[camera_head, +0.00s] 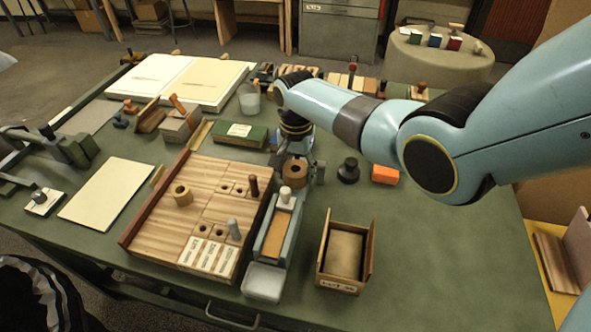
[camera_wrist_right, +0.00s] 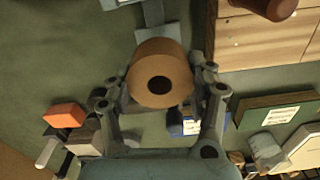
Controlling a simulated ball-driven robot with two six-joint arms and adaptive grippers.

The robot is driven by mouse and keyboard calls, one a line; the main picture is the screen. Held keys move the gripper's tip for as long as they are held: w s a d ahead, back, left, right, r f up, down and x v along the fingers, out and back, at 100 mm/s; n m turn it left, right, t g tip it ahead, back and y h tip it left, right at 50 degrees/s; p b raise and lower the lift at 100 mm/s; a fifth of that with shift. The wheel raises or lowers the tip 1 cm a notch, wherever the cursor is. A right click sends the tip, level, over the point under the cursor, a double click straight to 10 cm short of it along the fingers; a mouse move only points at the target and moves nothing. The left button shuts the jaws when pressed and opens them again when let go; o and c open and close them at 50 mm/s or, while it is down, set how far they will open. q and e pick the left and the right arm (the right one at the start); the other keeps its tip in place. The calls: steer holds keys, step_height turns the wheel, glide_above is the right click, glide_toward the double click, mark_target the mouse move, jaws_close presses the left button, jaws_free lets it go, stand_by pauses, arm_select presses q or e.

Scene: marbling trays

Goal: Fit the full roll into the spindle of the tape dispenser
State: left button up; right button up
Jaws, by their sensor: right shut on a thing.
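A brown roll (camera_head: 294,173) with a dark centre hole is held between the fingers of my right gripper (camera_head: 297,166). In the right wrist view the roll (camera_wrist_right: 160,62) sits between the two fingertips of the gripper (camera_wrist_right: 160,88), its hole facing the camera. A long blue-grey holder, apparently the tape dispenser (camera_head: 262,254), lies just in front of the roll, with a pale upright knob on it. I cannot clearly make out its spindle. A grey-blue part (camera_wrist_right: 151,14) shows beyond the roll in the wrist view.
A wooden board (camera_head: 150,232) left of the dispenser carries a tan ring (camera_head: 182,194) and upright pegs. A white dish (camera_head: 264,282) sits at the dispenser's front. An open wooden box (camera_head: 344,280), black knob (camera_head: 348,170) and orange block (camera_head: 385,174) stand right. The table's right front is clear.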

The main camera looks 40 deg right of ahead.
steer(key=shift+f+b, duration=1.6)
steer(key=shift+f, duration=0.45)
steer(key=o, duration=1.3)
steer(key=shift+c, duration=0.2)
steer(key=shift+r, duration=0.1)
step_height(320, 180, up, 12)
